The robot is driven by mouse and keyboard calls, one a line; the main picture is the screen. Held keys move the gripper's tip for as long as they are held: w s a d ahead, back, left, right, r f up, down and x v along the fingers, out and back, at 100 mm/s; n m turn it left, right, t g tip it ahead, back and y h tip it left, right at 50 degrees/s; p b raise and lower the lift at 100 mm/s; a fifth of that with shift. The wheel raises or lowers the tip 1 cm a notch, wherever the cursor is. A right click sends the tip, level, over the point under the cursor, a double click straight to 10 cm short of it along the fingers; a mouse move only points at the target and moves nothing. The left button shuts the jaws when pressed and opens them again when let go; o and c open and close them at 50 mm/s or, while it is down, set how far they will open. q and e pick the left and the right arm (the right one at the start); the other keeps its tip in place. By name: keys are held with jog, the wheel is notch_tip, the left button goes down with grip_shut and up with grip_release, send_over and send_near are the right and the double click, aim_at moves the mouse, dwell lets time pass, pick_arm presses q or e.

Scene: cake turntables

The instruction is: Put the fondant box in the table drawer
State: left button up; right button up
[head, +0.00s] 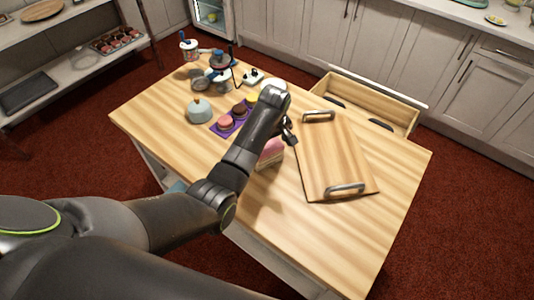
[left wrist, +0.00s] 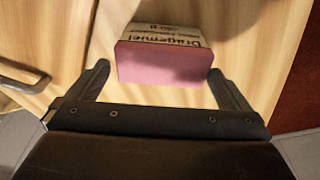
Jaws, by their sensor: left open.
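My right gripper is out of view.
A wooden tray with metal handles (head: 335,158) lies right of the box, toward the drawer. A purple mat with macarons (head: 227,125), a grey dome (head: 199,111) and a turntable stand (head: 219,75) are at the left. The table's right end is clear.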

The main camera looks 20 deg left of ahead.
aim_at(267, 148)
pick_arm(q)
jog(key=shift+a+f+p, duration=0.15)
jog(key=shift+f+p, duration=0.1)
jog(key=shift+f, duration=1.05)
jog(key=shift+a+f+p, duration=0.1)
jog(key=shift+f+p, duration=0.1)
jog(key=shift+f, duration=1.05)
jog(key=shift+r, duration=0.1)
jog(key=c, duration=1)
